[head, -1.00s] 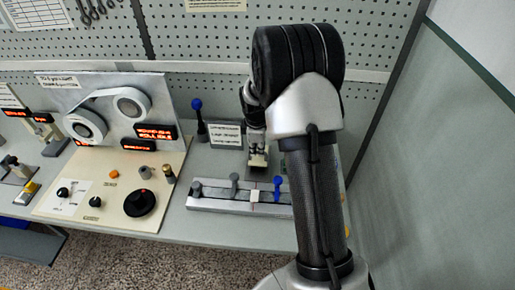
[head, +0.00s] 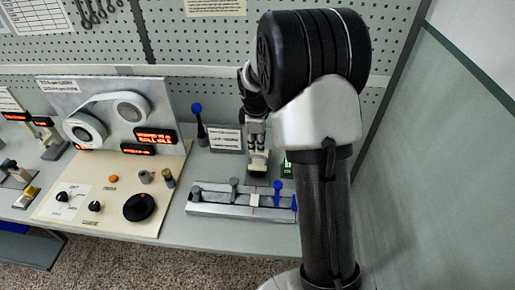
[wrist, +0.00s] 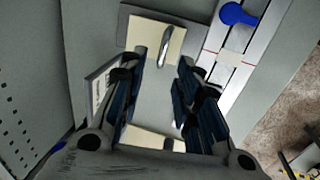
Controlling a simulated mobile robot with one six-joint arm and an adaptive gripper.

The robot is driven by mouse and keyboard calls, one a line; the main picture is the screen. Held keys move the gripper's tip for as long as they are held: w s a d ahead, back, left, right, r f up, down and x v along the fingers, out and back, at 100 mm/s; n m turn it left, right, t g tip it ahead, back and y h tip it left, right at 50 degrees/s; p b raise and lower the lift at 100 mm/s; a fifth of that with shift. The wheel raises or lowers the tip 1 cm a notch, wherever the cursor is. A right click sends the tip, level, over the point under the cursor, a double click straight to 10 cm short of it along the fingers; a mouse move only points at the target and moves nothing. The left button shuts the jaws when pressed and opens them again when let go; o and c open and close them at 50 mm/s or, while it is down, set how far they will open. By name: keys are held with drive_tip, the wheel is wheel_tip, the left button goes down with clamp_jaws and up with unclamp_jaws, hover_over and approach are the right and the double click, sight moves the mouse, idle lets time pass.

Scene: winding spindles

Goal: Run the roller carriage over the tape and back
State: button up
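A long metal rail block (head: 215,207) lies at the front of the bench. It carries a grey lever, a pale tape piece (head: 255,200) across its middle and a blue lever (head: 278,190). The tape (wrist: 222,57) and blue knob (wrist: 238,14) show upper right in the wrist view. A cream-topped block with a metal handle (wrist: 166,46), possibly the roller carriage, sits on a grey plate (wrist: 128,20) behind the rail. My gripper (wrist: 165,75) is open above this area, fingers apart with nothing gripped between them. The block also shows below it in the head view (head: 258,161).
A console with two reels (head: 130,105), lit displays and knobs stands left. A blue-knobbed upright lever (head: 198,118) and a small sign (head: 226,138) stand left of my gripper. A pegboard rises behind; a grey wall (head: 430,190) bounds the right.

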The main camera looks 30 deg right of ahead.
drive_tip(key=r, duration=0.5)
drive_tip(key=shift+s+a, duration=0.3)
drive_tip(key=shift+s, duration=0.1)
drive_tip(key=s+a+r+m+t, duration=0.1)
drive_tip(key=s+a+r+m, duration=0.2)
drive_tip(key=s+a+r, duration=0.4)
drive_tip(key=s+a+r+m+t, duration=0.1)
drive_tip(key=s+a+m, duration=0.3)
drive_tip(key=s, duration=0.7)
drive_tip(key=s+a+r+m+y+b, duration=0.1)
drive_tip(key=s+a+m, duration=0.3)
drive_tip(key=s, duration=0.6)
drive_tip(key=shift+s+a+r+t, duration=0.3)
drive_tip(key=shift+s+r+t, duration=0.1)
drive_tip(key=shift+r, duration=0.15)
